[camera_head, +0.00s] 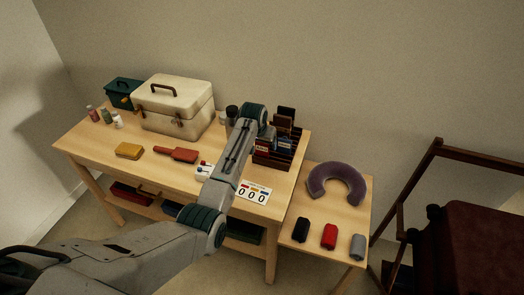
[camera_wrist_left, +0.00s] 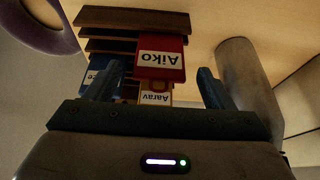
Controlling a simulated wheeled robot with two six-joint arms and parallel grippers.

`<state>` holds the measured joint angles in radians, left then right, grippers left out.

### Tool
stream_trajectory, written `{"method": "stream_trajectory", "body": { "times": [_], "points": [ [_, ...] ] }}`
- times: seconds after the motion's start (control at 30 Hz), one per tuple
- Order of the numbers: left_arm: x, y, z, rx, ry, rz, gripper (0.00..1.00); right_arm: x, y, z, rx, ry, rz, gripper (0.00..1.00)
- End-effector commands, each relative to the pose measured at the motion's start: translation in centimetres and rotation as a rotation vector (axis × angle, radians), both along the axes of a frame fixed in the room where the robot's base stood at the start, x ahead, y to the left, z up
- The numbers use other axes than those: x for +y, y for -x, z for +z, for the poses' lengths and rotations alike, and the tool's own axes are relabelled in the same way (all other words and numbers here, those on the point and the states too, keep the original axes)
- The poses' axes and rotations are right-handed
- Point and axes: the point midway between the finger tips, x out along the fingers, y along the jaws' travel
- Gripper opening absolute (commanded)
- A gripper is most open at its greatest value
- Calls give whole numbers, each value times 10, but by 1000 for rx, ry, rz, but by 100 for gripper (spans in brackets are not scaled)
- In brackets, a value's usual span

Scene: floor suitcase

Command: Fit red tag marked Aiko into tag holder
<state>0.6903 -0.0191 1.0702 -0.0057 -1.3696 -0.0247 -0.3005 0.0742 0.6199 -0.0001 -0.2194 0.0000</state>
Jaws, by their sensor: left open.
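The red tag marked Aiko (camera_wrist_left: 162,57) stands upright in a dark wooden rack (camera_head: 288,160). In the left wrist view it appears upside down, with a white label. My left gripper (camera_wrist_left: 157,82) is open, with one finger on each side of the red tag and a gap to both. In the head view my left gripper (camera_head: 267,132) is at the rack and partly hides it. I cannot pick out the tag holder for certain in either view. My right gripper is not in view.
A blue tag (camera_wrist_left: 93,76) and a tag marked Aarav (camera_wrist_left: 155,95) are close to my fingers. A cream case (camera_head: 175,105) stands on the table. A purple neck pillow (camera_head: 336,184) lies on the side table. A dark red padded piece (camera_head: 470,250) is at right.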

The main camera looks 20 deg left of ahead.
Motion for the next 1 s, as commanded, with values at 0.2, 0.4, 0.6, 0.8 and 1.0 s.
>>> {"method": "stream_trajectory", "body": {
  "times": [0.2, 0.4, 0.6, 0.8, 1.0],
  "points": [
    [-1, -6, -13, -1, 1, 0, 76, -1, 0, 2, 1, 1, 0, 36],
    [-1, -6, -14, -2, 0, 0, 76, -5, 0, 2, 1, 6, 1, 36],
    [-1, -6, -14, -2, 0, 0, 39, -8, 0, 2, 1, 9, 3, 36],
    [-1, -6, -14, -2, 0, 0, 29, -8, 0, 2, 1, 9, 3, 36],
    [-1, -7, -7, -4, 0, 0, 29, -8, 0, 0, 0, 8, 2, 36]
  ]
}}
